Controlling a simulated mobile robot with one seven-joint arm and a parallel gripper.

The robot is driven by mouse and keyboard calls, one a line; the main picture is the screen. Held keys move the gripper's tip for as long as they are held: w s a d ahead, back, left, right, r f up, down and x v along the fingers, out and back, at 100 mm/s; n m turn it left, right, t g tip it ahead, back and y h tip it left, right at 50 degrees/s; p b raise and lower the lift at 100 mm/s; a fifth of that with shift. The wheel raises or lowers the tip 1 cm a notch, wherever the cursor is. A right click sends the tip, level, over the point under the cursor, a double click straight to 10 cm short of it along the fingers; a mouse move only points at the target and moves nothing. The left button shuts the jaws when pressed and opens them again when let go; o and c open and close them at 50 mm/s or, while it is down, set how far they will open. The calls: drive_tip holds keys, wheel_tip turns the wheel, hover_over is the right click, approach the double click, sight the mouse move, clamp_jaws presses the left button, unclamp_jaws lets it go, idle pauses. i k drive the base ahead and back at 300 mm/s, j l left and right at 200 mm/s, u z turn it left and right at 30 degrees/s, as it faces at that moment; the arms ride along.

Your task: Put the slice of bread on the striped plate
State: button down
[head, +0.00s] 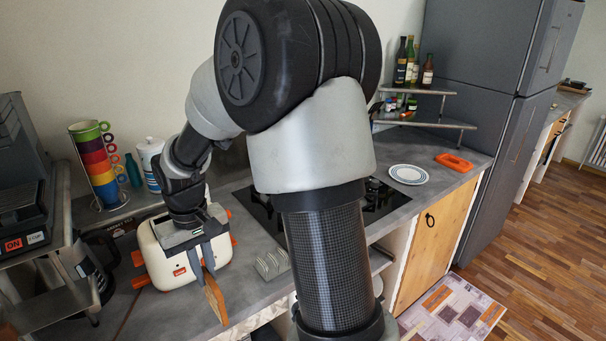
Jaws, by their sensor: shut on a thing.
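My gripper (202,267) is shut on the slice of bread (215,300), a thin brown slice that hangs edge-on below the fingertips. It is in front of the white toaster (176,262), near the front edge of the counter. The striped plate (409,174), white with dark blue rings, lies flat on the counter at the right, beyond my arm. Nothing shows on the plate. I cannot tell whether the bread touches the counter or the toaster.
A grey rack (271,264) stands right of the toaster. A black cooktop (384,202) lies partly behind my arm. An orange item (454,162) sits right of the plate. Stacked coloured mugs (97,160) stand at the left, and bottles (410,62) on a corner shelf.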

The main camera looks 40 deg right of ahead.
sight(408, 177)
drive_tip(key=k+l+z, duration=0.1)
drive_tip(key=l, duration=0.65)
drive_tip(key=k+l+z, duration=0.1)
drive_tip(key=l, duration=0.7)
drive_tip(key=l+z, duration=0.1)
drive_tip(key=l, duration=0.5)
drive_tip(key=i+l+z, duration=0.1)
drive_tip(key=l, duration=0.45)
drive_tip(key=i+l+z, duration=0.1)
drive_tip(key=l, duration=0.5)
drive_tip(key=i+l+z, duration=0.2)
drive_tip(key=i+l, duration=0.55)
drive_tip(key=i+z, duration=0.05)
drive_tip(key=i, duration=0.05)
